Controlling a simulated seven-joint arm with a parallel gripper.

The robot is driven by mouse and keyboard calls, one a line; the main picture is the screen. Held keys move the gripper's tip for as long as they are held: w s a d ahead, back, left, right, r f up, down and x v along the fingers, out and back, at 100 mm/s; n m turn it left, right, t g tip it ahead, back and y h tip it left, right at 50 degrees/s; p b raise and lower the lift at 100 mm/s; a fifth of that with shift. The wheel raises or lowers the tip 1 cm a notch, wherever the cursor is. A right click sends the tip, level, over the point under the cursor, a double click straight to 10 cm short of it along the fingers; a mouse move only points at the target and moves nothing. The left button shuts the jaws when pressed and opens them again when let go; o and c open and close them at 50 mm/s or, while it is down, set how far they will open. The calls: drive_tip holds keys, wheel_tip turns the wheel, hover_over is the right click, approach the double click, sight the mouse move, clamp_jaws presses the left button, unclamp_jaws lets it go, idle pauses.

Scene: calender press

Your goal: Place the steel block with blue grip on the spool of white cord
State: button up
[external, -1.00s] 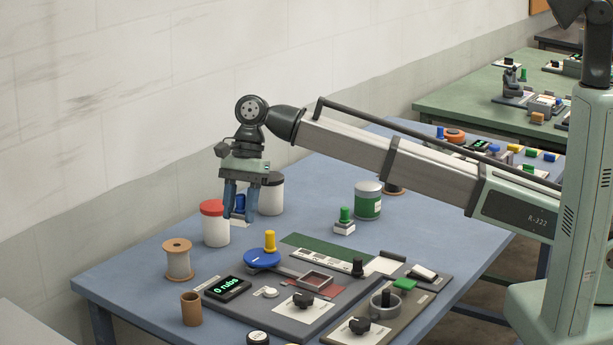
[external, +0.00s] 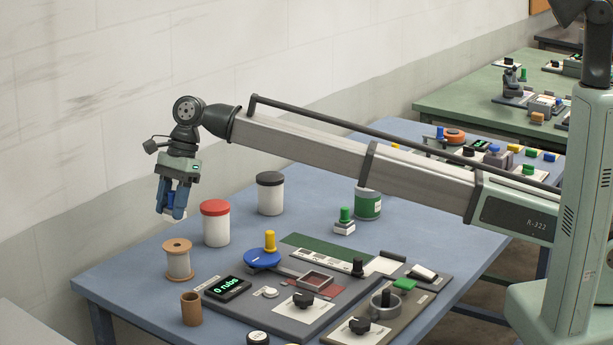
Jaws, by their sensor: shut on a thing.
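My gripper (external: 172,215) is shut on the steel block with blue grip (external: 169,199), which is mostly hidden between the blue fingers. It holds the block in the air, above and slightly left of the spool of white cord in the picture. The spool of white cord (external: 179,263) stands upright on the blue table, with tan flanges at top and bottom. The block and the spool are apart.
A white jar with a red lid (external: 215,224) stands right of the spool, and a white jar with a black lid (external: 270,195) behind it. A brown cup (external: 191,308) stands in front of the spool. The press panel (external: 310,312) with knobs fills the table's front middle.

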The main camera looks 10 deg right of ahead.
drive_tip(key=shift+f, duration=3.1)
drive_tip(key=o, duration=1.1)
drive_tip(key=shift+f, duration=0.1)
drive_tip(key=v, duration=1.2)
